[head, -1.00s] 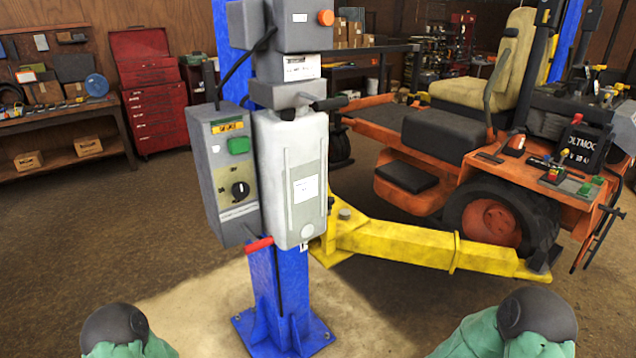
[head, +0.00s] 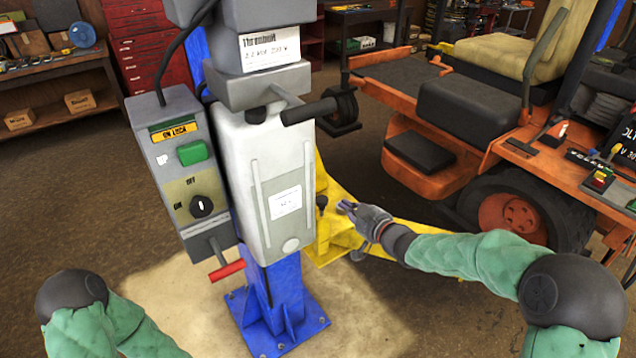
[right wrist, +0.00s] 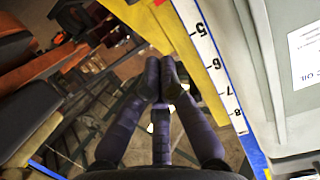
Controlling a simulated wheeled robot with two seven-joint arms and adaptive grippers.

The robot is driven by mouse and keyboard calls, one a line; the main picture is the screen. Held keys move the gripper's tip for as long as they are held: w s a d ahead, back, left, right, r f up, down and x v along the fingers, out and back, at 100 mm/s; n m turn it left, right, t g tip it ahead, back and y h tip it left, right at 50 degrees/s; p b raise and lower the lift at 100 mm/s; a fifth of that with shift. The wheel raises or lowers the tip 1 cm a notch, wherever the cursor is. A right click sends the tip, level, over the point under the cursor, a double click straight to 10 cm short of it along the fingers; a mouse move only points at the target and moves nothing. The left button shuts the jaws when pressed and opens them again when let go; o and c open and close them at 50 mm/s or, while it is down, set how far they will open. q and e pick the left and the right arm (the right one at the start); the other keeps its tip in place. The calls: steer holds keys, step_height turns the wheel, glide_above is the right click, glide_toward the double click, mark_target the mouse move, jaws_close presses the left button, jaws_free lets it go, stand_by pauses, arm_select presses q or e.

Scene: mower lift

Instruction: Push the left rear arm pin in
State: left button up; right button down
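The blue lift post (head: 272,300) stands in the middle, with the yellow lift arm (head: 332,184) joined to its right side. A small dark knob, seemingly the arm pin (head: 322,203), stands up at the yellow arm's post end. My right gripper (head: 346,208) is just to the right of this knob, with a small gap in the picture; contact cannot be told. In the right wrist view its fingers (right wrist: 160,80) come together at the tips with nothing seen between them. The pin is not clear in that view. My left gripper is out of view.
The grey power unit (head: 270,190) and the control box (head: 178,165) with a red-handled lever (head: 228,270) hang on the post. The orange mower (head: 440,170) stands behind the right arm. In the right wrist view a ruler strip (right wrist: 215,65) runs beside the yellow metal.

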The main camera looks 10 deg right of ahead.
steer(key=shift+w+r, duration=0.35)
steer(key=shift+r, duration=0.25)
steer(key=b, duration=0.2)
glide_above(326, 197)
steer(key=s+a, duration=0.1)
steer(key=s, duration=0.2)
step_height(326, 197, down, 2)
steer(key=f, duration=0.1)
steer(key=shift+w+f+b, duration=0.1)
steer(key=shift+f+b, duration=0.65)
steer(key=shift+f, duration=0.85)
